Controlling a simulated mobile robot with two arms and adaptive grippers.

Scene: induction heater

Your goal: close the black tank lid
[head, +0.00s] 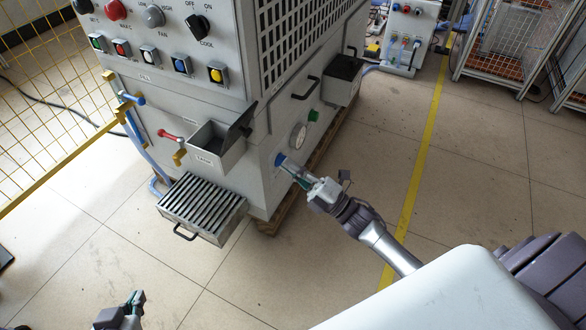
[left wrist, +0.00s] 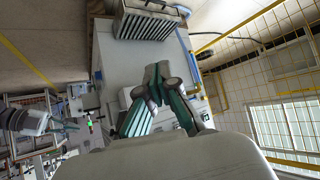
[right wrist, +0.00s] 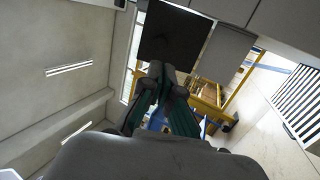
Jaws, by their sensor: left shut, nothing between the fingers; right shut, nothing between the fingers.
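The black tank lid (head: 241,123) stands raised and tilted at the right side of the small grey tank (head: 212,152) on the machine's front. The tank's top is open. In the right wrist view the lid shows as a dark square (right wrist: 172,36) just beyond the fingertips, beside a grey panel. My right gripper (head: 297,172) is shut and empty, below and to the right of the lid, apart from it in the head view. My left gripper (head: 137,299) is shut and empty, low over the floor at the bottom left, far from the tank.
A slatted grey tray with a handle (head: 202,207) juts out below the tank. A red-handled valve (head: 170,135) is left of the tank; a round gauge (head: 299,135) is to its right. Another box with a black top (head: 344,73) is further right. Open floor lies in front.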

